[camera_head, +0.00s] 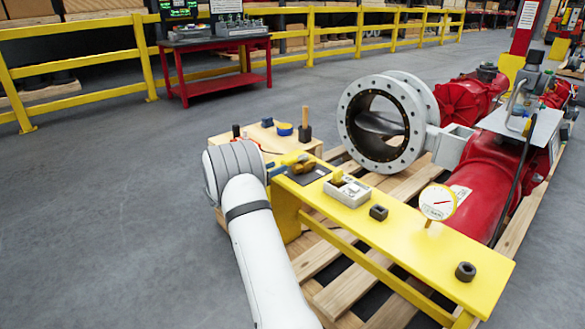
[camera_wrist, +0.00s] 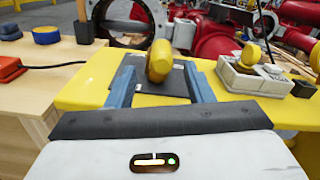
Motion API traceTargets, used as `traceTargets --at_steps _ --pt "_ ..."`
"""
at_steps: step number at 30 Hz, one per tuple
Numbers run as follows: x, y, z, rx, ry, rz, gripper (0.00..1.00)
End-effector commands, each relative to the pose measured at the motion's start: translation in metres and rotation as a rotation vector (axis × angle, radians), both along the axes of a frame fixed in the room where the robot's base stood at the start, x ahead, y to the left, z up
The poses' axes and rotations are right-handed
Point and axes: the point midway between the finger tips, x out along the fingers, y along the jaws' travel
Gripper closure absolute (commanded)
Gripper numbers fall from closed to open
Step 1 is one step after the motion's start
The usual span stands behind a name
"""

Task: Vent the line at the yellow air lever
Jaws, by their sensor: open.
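A yellow lever-like part (camera_wrist: 159,60) stands on a dark plate (camera_wrist: 165,88) at the near end of the yellow bench. My gripper (camera_wrist: 159,70) is open, with its two blue fingers on either side of this part. Gaps show between the part and both fingers, and it looks not gripped. In the head view the yellow part (camera_head: 300,162) is partly hidden by my gripper and wrist. A pale box (camera_head: 347,191) with a yellow knob (camera_head: 337,176) sits to its right; the box also shows in the wrist view (camera_wrist: 250,78).
The yellow bench (camera_head: 425,247) also carries a dial gauge (camera_head: 438,202) and dark square and round fittings. A flanged grey valve (camera_head: 345,110) and red actuator (camera_head: 487,185) lie behind on a pallet. Floor at left is clear.

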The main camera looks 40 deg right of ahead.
Motion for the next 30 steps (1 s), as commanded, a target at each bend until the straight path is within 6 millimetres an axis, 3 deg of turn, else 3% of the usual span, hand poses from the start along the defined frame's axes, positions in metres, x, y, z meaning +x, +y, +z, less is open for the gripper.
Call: traceTargets --at_steps 9,13,24,30 --pt "0.003 -0.05 -0.002 0.001 -0.004 -0.002 0.53" --pt "0.004 -0.064 -0.001 0.002 -0.003 -0.001 0.53" --pt "0.005 -0.07 0.001 0.002 -0.003 0.001 0.53" --pt "0.005 -0.069 0.001 0.002 -0.003 0.001 0.69"
